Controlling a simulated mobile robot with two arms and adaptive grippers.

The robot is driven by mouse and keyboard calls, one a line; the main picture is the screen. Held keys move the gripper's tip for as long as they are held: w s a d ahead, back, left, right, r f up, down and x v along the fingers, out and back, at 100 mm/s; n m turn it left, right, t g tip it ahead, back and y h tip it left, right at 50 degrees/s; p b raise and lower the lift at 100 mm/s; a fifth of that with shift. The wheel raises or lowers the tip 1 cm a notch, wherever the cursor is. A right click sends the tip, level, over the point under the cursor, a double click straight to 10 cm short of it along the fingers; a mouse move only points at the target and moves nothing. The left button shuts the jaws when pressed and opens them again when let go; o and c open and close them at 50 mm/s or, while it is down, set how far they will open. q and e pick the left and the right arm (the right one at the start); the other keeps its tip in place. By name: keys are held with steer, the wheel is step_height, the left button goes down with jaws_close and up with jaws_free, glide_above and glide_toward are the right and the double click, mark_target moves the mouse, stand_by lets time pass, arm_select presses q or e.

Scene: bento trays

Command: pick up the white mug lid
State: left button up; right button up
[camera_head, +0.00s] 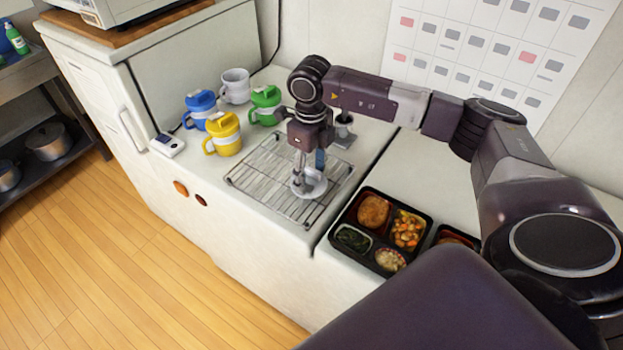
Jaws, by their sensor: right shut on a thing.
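The white mug lid (316,188) is at the wire rack (260,191) on the counter, near the rack's right part. My right gripper (299,184) points down at it and is shut on it. The fingers cover part of the lid, and I cannot tell whether the lid still touches the rack. The white mug (236,87) stands at the back left of the counter and shows no lid. My left gripper is out of view.
Blue (198,109), yellow (225,136) and green (264,106) lidded mugs stand left of the rack. A bento tray (343,217) with food sits to the right of the rack. A small white device (167,145) lies near the counter's left edge.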

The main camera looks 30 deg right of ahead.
steer(key=shift+s+f, duration=0.15)
steer(key=shift+f, duration=0.1)
